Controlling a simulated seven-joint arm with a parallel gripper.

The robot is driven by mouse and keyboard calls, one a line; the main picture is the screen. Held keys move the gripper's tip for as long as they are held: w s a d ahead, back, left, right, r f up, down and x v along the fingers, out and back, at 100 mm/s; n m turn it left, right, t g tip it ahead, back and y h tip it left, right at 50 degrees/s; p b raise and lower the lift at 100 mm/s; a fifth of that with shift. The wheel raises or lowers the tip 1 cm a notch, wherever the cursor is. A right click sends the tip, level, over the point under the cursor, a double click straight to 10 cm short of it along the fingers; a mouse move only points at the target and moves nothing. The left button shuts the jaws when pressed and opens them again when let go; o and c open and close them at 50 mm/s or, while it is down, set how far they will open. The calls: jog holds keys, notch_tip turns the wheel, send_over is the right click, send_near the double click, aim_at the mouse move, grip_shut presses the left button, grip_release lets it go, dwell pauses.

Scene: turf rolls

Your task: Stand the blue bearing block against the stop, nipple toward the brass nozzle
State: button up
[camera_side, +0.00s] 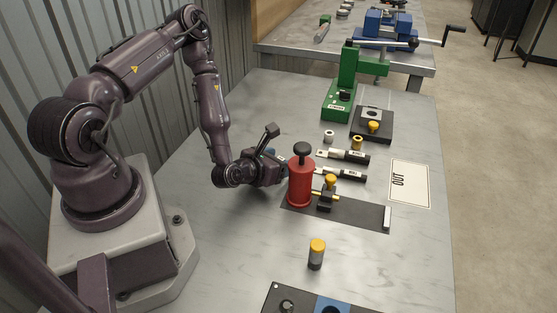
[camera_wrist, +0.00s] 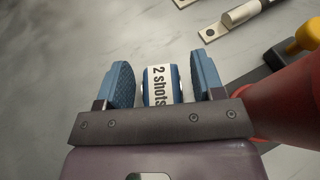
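A blue block with a white label reading "2 shots" (camera_wrist: 161,86) lies between the fingers of my gripper (camera_wrist: 164,82) in the wrist view. Narrow gaps show on both sides of it, so the fingers look open around it. No nipple is visible on it. In the side view my gripper (camera_side: 281,157) is low over the table, just left of the red pump (camera_side: 300,182), which hides part of the fingertips. The brass nozzle (camera_side: 317,194) points right from the pump over a dark plate (camera_side: 350,213). A pale upright stop (camera_side: 387,217) is at the plate's right end.
A yellow-topped dark fitting (camera_side: 327,191) stands by the nozzle. Labelled tools (camera_side: 345,156) lie behind the pump. A yellow-capped cylinder (camera_side: 317,254) stands in front. The "OUT" card (camera_side: 410,183) is at right; a green press (camera_side: 345,90) stands behind.

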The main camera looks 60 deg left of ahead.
jog(key=shift+r, duration=0.1)
jog(key=shift+o, duration=0.4)
jog(key=v, duration=0.7)
jog(key=shift+s+r, duration=0.2)
jog(key=shift+s, duration=0.05)
